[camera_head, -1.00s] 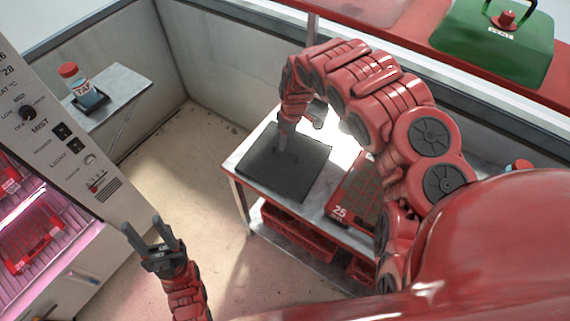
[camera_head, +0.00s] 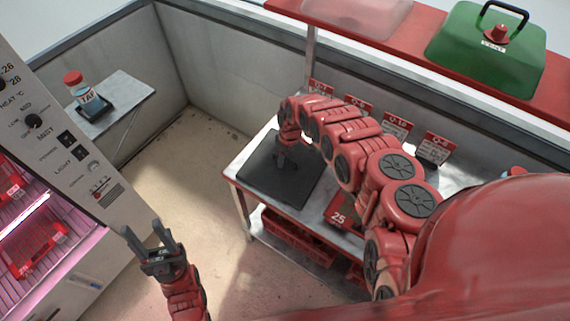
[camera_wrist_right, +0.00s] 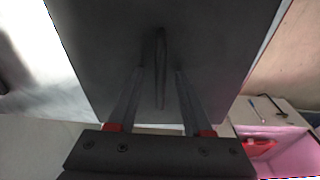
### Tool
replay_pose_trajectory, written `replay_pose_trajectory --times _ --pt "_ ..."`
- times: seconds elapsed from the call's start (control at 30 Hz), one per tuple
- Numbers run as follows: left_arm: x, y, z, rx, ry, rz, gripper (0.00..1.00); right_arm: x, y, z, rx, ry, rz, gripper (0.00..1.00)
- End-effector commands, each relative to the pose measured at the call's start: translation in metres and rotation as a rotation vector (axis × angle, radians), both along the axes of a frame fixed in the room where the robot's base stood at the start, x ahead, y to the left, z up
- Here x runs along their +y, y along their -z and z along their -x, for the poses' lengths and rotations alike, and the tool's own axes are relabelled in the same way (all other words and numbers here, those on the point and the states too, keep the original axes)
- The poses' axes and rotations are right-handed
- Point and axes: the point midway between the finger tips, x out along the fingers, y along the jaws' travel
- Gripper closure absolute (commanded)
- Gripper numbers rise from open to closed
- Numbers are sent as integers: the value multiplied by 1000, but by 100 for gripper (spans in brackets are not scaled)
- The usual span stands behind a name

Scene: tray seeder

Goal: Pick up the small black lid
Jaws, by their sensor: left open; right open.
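The black lid (camera_head: 268,187) is a flat dark square lying on the left end of the metal table. Its narrow raised handle (camera_wrist_right: 160,50) shows in the right wrist view. My right gripper (camera_head: 284,160) is over the lid, pointing down at it. In the wrist view, its two open fingers (camera_wrist_right: 159,74) stand on either side of the handle, with a gap on each side. Whether the fingertips touch the lid cannot be told. My left gripper (camera_head: 150,238) is open and empty, away from the table over the floor.
A red tray marked 25 (camera_head: 340,217) is right of the lid, partly hidden by my right arm. Red label cards (camera_head: 397,125) stand along the table's back. A bottle (camera_head: 85,92) stands on a side shelf at left.

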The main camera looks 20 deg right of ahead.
Motion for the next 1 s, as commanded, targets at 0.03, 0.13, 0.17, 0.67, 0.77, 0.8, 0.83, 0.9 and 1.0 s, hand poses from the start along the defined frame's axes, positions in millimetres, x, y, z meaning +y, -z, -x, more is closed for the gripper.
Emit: replay_pose_trajectory --times 0.03,0.13,0.17,0.67,0.77,0.8,0.83,0.9,1.0 --pt "0 -1 0 0 0 0 50 1 2 0 0 -1 0 50" --pt "0 -1 0 0 0 0 50 0 4 1 2 -1 2 50" --pt "0 -1 0 0 0 0 50 0 4 1 2 -1 2 50" --pt "0 0 0 0 0 0 50 0 4 1 3 0 1 100" --pt "0 -1 0 0 0 0 50 0 4 1 3 0 1 100" --pt "0 0 0 0 0 0 50 0 4 1 3 0 1 100" --pt "0 0 0 0 0 0 50 0 4 1 3 0 1 100" --pt "0 0 0 0 0 0 50 0 4 1 3 0 1 100" --pt "0 0 0 0 0 0 50 0 4 1 3 0 1 100"
